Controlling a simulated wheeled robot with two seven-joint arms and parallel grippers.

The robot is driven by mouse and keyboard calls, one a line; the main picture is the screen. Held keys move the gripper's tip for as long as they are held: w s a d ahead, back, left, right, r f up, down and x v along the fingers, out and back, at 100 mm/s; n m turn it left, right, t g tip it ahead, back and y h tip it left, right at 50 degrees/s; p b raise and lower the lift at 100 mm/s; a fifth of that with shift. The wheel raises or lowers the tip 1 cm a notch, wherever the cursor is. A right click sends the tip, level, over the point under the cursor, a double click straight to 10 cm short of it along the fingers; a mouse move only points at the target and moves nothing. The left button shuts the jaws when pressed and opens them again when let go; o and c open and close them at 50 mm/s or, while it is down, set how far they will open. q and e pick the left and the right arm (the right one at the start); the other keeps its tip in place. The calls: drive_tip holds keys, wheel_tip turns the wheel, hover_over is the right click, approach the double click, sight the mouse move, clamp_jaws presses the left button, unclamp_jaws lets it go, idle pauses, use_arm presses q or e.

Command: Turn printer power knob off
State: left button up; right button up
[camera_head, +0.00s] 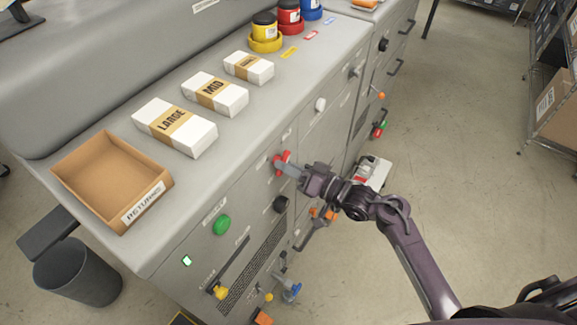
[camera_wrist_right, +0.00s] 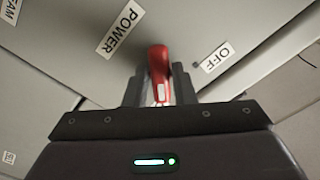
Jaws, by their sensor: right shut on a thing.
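The red power knob (camera_head: 281,162) sits on the upper front panel of the grey machine. My right gripper (camera_head: 288,167) reaches it from the right and is shut on it. In the right wrist view the red knob (camera_wrist_right: 159,73) stands between the two dark fingers of the right gripper (camera_wrist_right: 160,92). A white POWER label (camera_wrist_right: 120,30) is left of the knob and an OFF label (camera_wrist_right: 217,57) is to its right. The knob's white mark shows at its near end. My left gripper is not in the head view.
A green button (camera_head: 221,225) and a black knob (camera_head: 280,204) are on the same panel. A yellow-handled lever (camera_head: 220,292) and a blue valve (camera_head: 291,291) sit lower. A RETURNS tray (camera_head: 90,150) and paper packs (camera_head: 175,127) stand on top. Open floor lies right.

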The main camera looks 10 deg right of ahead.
drive_tip(key=shift+w+d+f+n+b, duration=0.1)
drive_tip(key=shift+n+b, duration=1.9)
drive_tip(key=shift+n, duration=2.35)
drive_tip(key=shift+w+d+n+b, duration=0.1)
drive_tip(key=shift+n+b, duration=1.85)
drive_tip(key=shift+n, duration=2.4)
drive_tip(key=o, duration=1)
drive_tip(key=shift+s, duration=0.1)
drive_tip(key=shift+b+v, duration=0.75)
drive_tip(key=shift+v, duration=3.1)
